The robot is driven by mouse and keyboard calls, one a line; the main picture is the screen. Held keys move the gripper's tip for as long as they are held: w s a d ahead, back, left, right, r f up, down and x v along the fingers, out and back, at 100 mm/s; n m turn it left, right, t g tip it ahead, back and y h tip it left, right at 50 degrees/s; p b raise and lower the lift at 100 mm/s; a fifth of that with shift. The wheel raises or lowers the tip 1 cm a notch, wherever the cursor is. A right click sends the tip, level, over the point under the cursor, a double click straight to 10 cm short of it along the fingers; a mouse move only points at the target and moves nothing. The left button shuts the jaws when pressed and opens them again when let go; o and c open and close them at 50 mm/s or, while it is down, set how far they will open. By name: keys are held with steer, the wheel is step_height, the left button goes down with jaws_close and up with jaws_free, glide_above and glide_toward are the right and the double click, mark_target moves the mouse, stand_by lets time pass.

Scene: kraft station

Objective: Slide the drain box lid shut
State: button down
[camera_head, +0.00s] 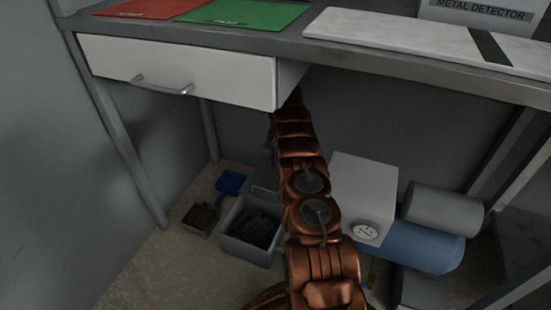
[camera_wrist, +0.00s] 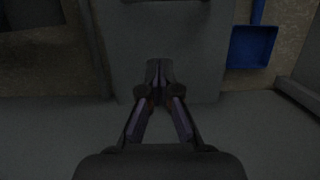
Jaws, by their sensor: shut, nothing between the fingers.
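A grey open-topped box (camera_head: 250,231), which looks like the drain box, stands on the floor under the table, left of my arm. Dark ribbed contents show inside it. A flat grey piece at its far edge (camera_head: 264,193) may be the lid, partly hidden by my arm. In the wrist view, my gripper (camera_wrist: 159,68) has its fingers together and empty. It is in front of a plain grey panel (camera_wrist: 190,40) that may be the lid; I cannot tell whether they touch. My gripper is hidden behind my arm in the head view.
A blue dustpan (camera_head: 230,183) and a small brown-filled tray (camera_head: 201,218) lie left of the box; the dustpan (camera_wrist: 250,47) is right in the wrist view. A white box (camera_head: 364,190), grey cylinder (camera_head: 443,208) and blue cylinder (camera_head: 420,247) crowd the right. A drawer (camera_head: 190,70) overhangs.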

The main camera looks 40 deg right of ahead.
steer(key=b, duration=0.3)
glide_above(274, 185)
step_height(274, 185, down, 7)
steer(key=shift+d+r, duration=0.1)
steer(key=shift+s+a+f+b, duration=0.15)
steer(key=shift+s+a+b, duration=0.15)
steer(key=shift+a, duration=0.45)
steer(key=shift+s+a+f+b, duration=0.2)
steer(key=shift+s+a, duration=0.2)
steer(key=shift+a, duration=0.3)
steer(key=shift+s+a, duration=0.2)
steer(key=shift+a, duration=0.1)
